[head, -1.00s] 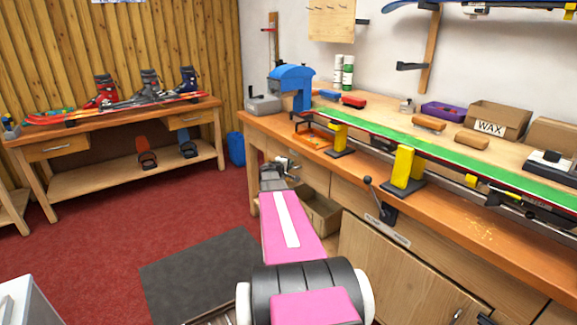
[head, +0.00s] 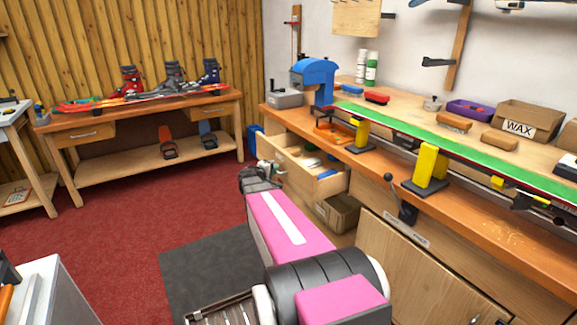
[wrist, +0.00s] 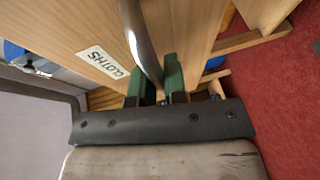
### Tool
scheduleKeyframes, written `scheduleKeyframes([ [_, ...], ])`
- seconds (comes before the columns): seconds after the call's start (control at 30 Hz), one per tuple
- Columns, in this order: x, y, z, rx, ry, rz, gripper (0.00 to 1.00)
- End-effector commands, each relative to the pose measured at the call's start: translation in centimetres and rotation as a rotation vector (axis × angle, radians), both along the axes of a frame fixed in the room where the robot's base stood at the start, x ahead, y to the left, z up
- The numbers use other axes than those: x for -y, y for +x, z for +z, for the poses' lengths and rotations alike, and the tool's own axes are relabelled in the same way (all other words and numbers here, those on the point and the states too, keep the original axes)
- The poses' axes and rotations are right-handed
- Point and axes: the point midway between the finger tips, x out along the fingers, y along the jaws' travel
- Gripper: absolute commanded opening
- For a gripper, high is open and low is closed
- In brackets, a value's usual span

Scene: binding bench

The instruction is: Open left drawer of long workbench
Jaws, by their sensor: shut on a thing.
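The long workbench (head: 470,232) runs along the right wall in the head view. Its left drawer (head: 318,188) stands pulled out at the bench's left end, with white, green and blue items inside. In the wrist view the wooden drawer front (wrist: 88,33) carries a label reading CLOTHS. My gripper (head: 268,175) is at the drawer front in the head view. In the wrist view my gripper (wrist: 160,88) has its green fingers shut on the curved metal handle (wrist: 140,40). The fingertips are partly hidden behind the handle.
A cardboard box (head: 338,212) sits below the drawer. A green ski (head: 440,128) lies in yellow vises (head: 428,168) on the bench. A second bench (head: 150,112) with ski boots stands at the back left. Red floor and a grey mat (head: 205,268) lie left of my arm.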

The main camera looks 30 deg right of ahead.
Motion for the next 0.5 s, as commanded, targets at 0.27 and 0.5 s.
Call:
scheduleKeyframes([
  [0.27, -7.1, -0.6, 0.0, -0.001, 0.003, 0.003, 0.0],
  [0.5, -10.7, -0.9, 0.0, 0.0, 0.002, 0.001, 0.0],
])
